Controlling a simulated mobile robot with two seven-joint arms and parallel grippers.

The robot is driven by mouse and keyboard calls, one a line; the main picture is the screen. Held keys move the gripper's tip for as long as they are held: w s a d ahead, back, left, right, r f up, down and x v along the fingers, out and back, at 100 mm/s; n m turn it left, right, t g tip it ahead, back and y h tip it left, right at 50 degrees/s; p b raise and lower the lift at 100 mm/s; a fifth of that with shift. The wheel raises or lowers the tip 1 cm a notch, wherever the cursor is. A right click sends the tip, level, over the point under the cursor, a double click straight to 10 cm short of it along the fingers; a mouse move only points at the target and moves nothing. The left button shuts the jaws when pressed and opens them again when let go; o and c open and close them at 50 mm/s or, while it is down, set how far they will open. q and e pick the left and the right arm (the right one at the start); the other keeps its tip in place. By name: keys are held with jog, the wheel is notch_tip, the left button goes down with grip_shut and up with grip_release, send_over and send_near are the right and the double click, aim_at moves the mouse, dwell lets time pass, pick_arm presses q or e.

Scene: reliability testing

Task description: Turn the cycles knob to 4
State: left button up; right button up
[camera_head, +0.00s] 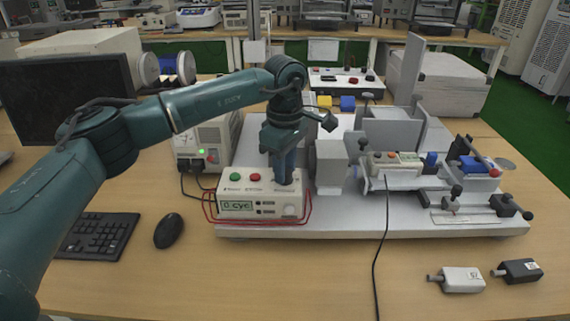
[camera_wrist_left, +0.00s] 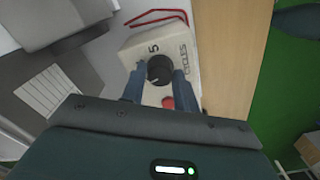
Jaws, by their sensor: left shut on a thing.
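The white control box (camera_head: 275,202) stands at the front left of the test rig, with a green button (camera_head: 234,177), a red button (camera_head: 254,177) and a display (camera_head: 237,205) reading "0 cyc". My left gripper (camera_head: 284,180) points down onto the right part of its top and hides the knob in the head view. In the left wrist view the round black cycles knob (camera_wrist_left: 160,70) sits between the two blue fingers, which are shut on it. A "5" is printed beside the knob. The red button (camera_wrist_left: 168,102) also shows there. My right gripper is out of view.
The grey rig plate (camera_head: 400,225) with clamps and levers lies right of the box. A keyboard (camera_head: 98,235) and mouse (camera_head: 168,231) lie to the left. A white block (camera_head: 462,280) and a black block (camera_head: 518,271) lie front right. A black cable crosses the front.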

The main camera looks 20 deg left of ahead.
pick_arm(q)
jog(key=m, duration=0.3)
jog(key=shift+r+m, duration=0.1)
jog(key=shift+m, duration=0.3)
jog(key=m, duration=0.4)
jog(key=shift+m, duration=0.4)
jog(key=o, duration=1)
jog(key=shift+r+p, duration=0.35)
jog(key=shift+r, duration=6.2)
